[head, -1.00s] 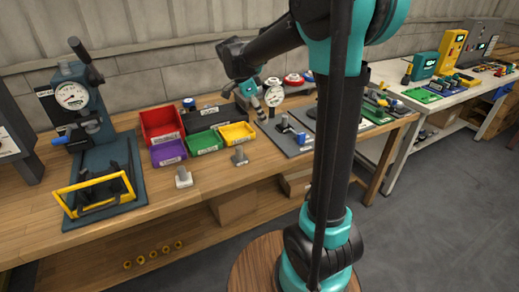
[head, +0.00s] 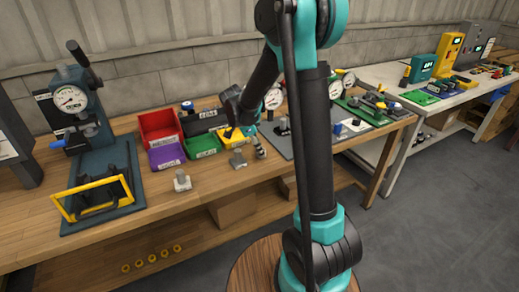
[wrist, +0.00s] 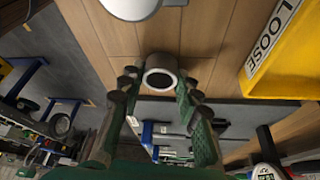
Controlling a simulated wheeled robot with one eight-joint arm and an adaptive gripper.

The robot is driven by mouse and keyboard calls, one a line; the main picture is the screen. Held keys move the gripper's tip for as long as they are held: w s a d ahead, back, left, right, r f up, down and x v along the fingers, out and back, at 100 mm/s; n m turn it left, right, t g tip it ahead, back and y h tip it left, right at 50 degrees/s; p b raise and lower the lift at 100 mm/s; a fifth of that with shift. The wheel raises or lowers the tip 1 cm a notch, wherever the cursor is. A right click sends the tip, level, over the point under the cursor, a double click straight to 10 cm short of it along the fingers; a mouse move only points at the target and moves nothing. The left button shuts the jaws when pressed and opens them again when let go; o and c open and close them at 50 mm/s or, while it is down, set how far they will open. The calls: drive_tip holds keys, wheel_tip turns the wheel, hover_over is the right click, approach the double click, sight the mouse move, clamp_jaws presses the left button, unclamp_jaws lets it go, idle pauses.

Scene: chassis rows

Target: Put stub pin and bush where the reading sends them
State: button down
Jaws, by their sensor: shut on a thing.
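My gripper (head: 259,150) is low over the wooden bench, just right of the yellow bin. In the wrist view, my gripper (wrist: 160,88) is shut on a short grey ring with a dark bore, which looks like the bush (wrist: 160,72). The bore faces the camera. In the head view I cannot make out the bush. I cannot tell whether either is or holds the stub pin. The yellow bin (wrist: 283,50) is labelled LOOSE.
A red bin (head: 158,122), a purple bin (head: 166,157) and a green bin (head: 203,147) stand behind the posts. A press with a dial gauge (head: 71,99) and yellow guard is at left. Grey plates with dials lie to the right. The front bench strip is mostly clear.

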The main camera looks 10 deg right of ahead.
drive_tip(key=c, duration=1.1)
unclamp_jaws()
drive_tip(key=shift+f, duration=0.1)
drive_tip(key=v, duration=1.2)
drive_tip(key=s+d+f+n+t+y, duration=0.1)
drive_tip(key=s+d+f+n, duration=0.2)
drive_tip(key=s, duration=0.4)
drive_tip(key=s+d+f+n+t+y, duration=0.1)
drive_tip(key=s+d+f+n+y, duration=0.1)
drive_tip(key=s+f+n, duration=0.3)
drive_tip(key=s+d+f+n+t+y, duration=0.1)
drive_tip(key=s+d+f+n+t, duration=0.1)
drive_tip(key=s+n, duration=0.7)
drive_tip(key=shift+s+d+f+y, duration=0.3)
drive_tip(key=shift+s+d+f, duration=0.1)
drive_tip(key=shift+d+f, duration=0.65)
drive_tip(key=shift+d+r, duration=0.1)
drive_tip(key=shift+r, duration=0.1)
